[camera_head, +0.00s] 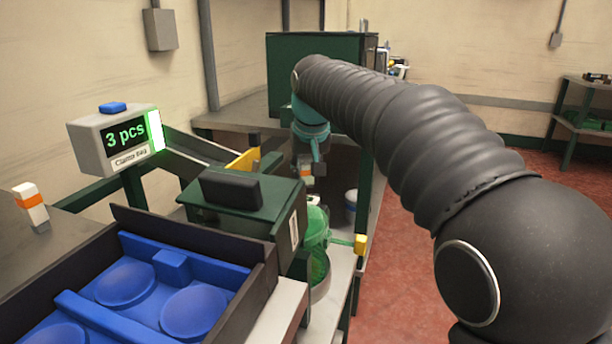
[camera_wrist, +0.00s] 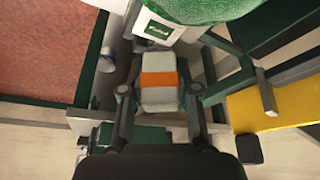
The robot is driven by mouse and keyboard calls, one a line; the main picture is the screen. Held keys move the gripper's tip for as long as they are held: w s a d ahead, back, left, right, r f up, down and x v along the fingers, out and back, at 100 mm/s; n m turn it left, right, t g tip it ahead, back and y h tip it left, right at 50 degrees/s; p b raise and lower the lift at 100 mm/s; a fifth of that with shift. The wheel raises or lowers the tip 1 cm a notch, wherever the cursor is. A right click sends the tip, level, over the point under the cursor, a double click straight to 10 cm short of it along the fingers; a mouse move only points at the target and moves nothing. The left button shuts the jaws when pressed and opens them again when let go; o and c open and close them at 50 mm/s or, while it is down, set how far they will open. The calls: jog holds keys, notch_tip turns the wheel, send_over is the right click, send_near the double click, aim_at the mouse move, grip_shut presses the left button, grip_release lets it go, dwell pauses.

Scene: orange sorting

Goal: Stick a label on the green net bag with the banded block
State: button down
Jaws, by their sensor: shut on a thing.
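My gripper (camera_head: 304,163) is shut on a grey-white block with an orange band. The wrist view shows this banded block (camera_wrist: 159,80) between my two fingers (camera_wrist: 158,98). The green net bag (camera_head: 316,236) hangs just below and in front of the gripper in the head view, partly hidden by a dark green machine. Its green mesh (camera_wrist: 198,8) fills the top of the wrist view. A white label piece with a green printed patch (camera_wrist: 158,29) lies between block and mesh. I cannot tell whether it is on the bag or whether the block touches it.
A second orange-banded block (camera_head: 32,208) stands on the left counter. A blue tray (camera_head: 178,268) is at the front left. The green machine (camera_head: 243,195) stands beside the bag. A yellow part (camera_wrist: 268,108) is right in the wrist view.

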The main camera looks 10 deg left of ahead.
aim_at(306, 161)
jog(key=shift+r, duration=1.8)
